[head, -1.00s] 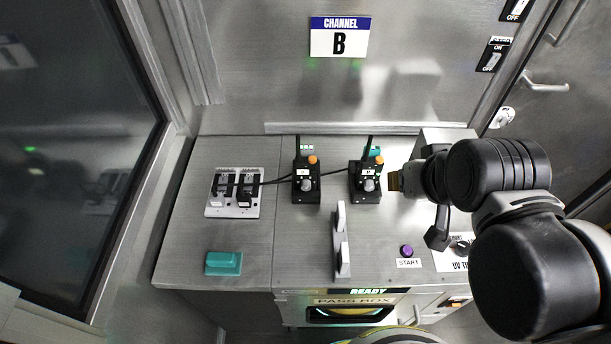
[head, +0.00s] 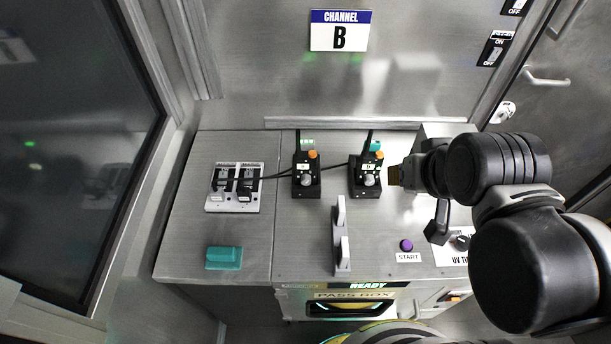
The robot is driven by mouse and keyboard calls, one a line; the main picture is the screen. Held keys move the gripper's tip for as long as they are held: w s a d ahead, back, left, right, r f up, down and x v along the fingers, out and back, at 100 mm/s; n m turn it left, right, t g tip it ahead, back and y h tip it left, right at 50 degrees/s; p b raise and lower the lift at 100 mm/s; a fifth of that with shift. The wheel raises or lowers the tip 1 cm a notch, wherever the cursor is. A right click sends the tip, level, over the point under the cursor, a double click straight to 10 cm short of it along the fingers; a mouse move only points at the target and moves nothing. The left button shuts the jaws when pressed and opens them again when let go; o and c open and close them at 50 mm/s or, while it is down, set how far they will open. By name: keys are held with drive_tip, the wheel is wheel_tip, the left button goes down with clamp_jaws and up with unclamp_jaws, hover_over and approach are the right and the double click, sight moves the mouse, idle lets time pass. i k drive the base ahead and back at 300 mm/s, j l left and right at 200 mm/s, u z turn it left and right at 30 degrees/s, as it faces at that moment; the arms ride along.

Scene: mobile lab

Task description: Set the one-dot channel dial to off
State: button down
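Two black handheld radios stand in holders on the steel counter, a left radio (head: 306,176) and a right radio (head: 365,178). Each has an antenna, an orange knob on top and a grey round knob on the front. Their small labels and any dot marks are too small to read, so I cannot tell which one has one dot or how its dial is set. My gripper (head: 394,176) is just right of the right radio, apart from it in the picture.
A white switch plate (head: 234,204) with cables is on the left, above a teal block (head: 224,258). A purple START button (head: 406,245) is on the right. A "CHANNEL B" sign (head: 339,31) hangs on the back wall.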

sight(306, 178)
drive_tip(key=k+l, duration=0.1)
drive_tip(key=l, duration=0.25)
drive_tip(key=k+l, duration=0.15)
drive_tip(key=l, duration=0.15)
drive_tip(key=k+l, duration=0.1)
drive_tip(key=l, duration=0.25)
drive_tip(key=k+l+u, duration=0.1)
drive_tip(key=l, duration=0.2)
